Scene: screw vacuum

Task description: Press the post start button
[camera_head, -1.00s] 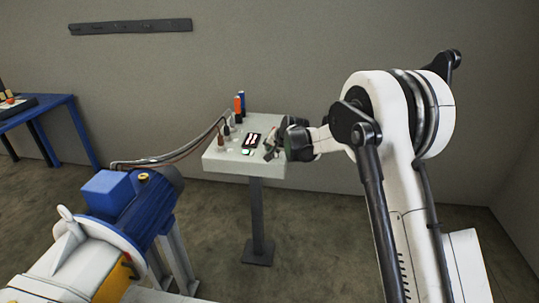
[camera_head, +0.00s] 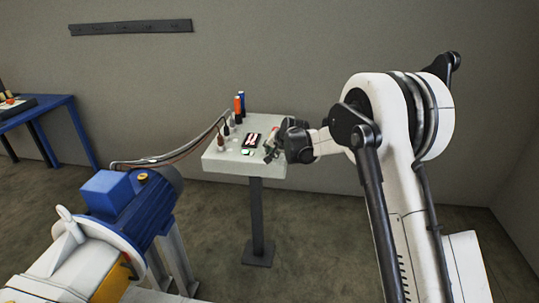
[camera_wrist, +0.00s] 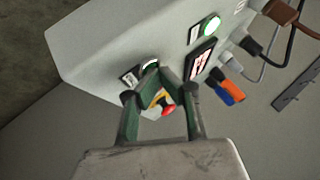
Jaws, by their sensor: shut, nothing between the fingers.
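The control post has a pale slanted box (camera_head: 232,170) on a dark column in the head view; its panel (camera_wrist: 95,50) fills the upper middle of the wrist view. A green-lit round button (camera_wrist: 210,27) with a label is at the top of the panel. Which one is the start button I cannot read. My gripper (camera_wrist: 161,74) is shut and empty, its tips over the panel; contact with the button cannot be told.
A red button (camera_wrist: 168,111) on yellow shows between my fingers. A dark-framed display (camera_wrist: 200,62) is beside the fingers. Cable plugs (camera_wrist: 250,45) and orange and blue connectors (camera_wrist: 230,85) lie to the right. A blue motor (camera_head: 135,205) stands left of the post.

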